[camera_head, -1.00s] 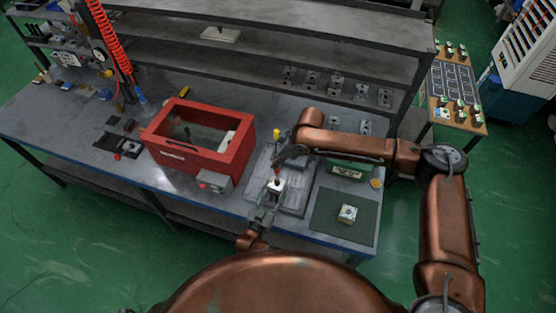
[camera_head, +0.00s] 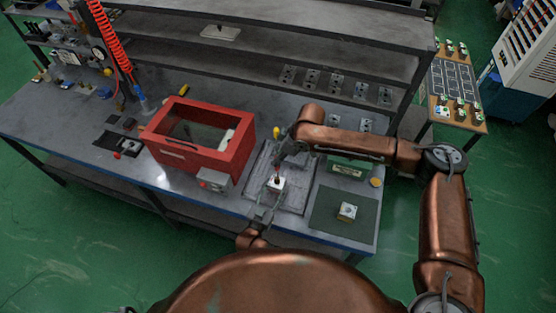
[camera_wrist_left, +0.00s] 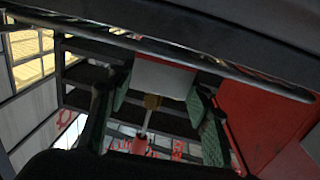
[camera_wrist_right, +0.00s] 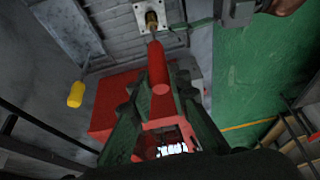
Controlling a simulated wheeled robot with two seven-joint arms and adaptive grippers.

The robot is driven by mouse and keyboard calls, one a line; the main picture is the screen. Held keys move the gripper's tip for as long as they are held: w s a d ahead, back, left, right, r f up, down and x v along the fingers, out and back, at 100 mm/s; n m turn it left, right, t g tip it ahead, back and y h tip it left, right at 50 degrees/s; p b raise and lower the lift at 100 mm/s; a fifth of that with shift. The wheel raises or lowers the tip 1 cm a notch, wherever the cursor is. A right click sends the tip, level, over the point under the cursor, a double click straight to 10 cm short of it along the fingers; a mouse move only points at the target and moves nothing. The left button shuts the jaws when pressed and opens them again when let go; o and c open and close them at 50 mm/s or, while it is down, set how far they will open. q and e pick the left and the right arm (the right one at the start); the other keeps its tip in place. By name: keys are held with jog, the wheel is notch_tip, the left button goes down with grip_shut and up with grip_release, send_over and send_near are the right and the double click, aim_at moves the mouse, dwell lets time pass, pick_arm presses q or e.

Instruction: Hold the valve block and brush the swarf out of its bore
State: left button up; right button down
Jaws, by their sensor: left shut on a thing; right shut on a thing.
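The valve block (camera_head: 276,184) is a small pale block with a hole in its face. My left gripper (camera_head: 267,200) is shut on it; the left wrist view shows the block (camera_wrist_left: 165,76) between its green finger pads. My right gripper (camera_head: 281,165) is shut on the red handle of the brush (camera_wrist_right: 158,68), above the block in the head view. The brush's brass-coloured head (camera_wrist_right: 151,20) is at the bore of the block (camera_wrist_right: 168,13); I cannot tell how far in it is. Swarf cannot be made out.
A grey tray (camera_head: 294,200) lies below the grippers. A red open-topped box (camera_head: 205,160) and a grey button box (camera_head: 213,180) stand to the left. Another block (camera_head: 347,211) sits on a green mat (camera_head: 328,222) to the right. A yellow-handled tool (camera_wrist_right: 76,93) stands nearby.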

jog(key=shift+r, duration=3.3)
pick_arm(q)
jog(key=o, duration=1.6)
jog(key=shift+s, duration=0.1)
jog(key=v, duration=1.1)
jog(key=shift+s+a, duration=0.15)
jog(key=shift+s, duration=0.2)
